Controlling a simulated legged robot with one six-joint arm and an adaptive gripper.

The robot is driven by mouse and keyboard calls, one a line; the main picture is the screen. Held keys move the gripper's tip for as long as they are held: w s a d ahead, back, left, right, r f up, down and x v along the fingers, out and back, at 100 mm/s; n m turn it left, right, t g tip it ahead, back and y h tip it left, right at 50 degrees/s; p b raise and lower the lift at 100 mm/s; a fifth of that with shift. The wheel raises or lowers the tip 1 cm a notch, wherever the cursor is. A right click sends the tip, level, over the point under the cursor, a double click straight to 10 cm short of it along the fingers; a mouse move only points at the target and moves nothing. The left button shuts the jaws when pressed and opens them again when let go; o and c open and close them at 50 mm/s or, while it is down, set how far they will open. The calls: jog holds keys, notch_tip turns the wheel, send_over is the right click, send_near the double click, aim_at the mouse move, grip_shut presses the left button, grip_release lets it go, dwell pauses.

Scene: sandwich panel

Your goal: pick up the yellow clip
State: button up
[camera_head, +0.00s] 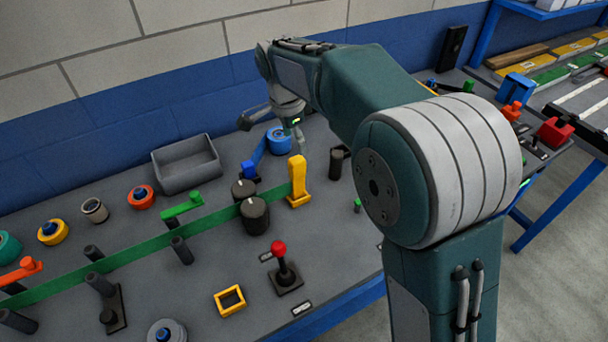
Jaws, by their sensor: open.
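An upright yellow piece (298,180), which looks like the yellow clip, stands on the grey bench at the right end of a green belt (145,248). Its lower part is wider than its top. My gripper (273,134) is open and empty, behind and above the yellow piece in the picture. One finger points left and the other hangs down just above the yellow piece's top; I cannot tell the gap in depth. My arm reaches in from the right and hides part of the bench.
Dark rollers (254,215), a blue clip (249,169) and a blue roll (279,140) stand close by. A red-knobbed lever (283,264) and a yellow square frame (229,301) are nearer the front. A grey bin (187,164) sits near the wall.

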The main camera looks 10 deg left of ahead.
aim_at(298, 170)
jog(key=f, duration=0.5)
jog(key=shift+w+a+f, duration=0.1)
jog(key=shift+a+f, duration=0.1)
jog(key=shift+f, duration=0.1)
jog(key=f, duration=0.3)
jog(key=d+f, duration=0.1)
jog(key=shift+w+f, duration=0.2)
jog(key=shift+w, duration=0.05)
jog(key=shift+f, duration=0.2)
jog(key=shift+a, duration=0.2)
jog(key=c, duration=0.3)
jog(key=shift+d, duration=0.15)
grip_shut()
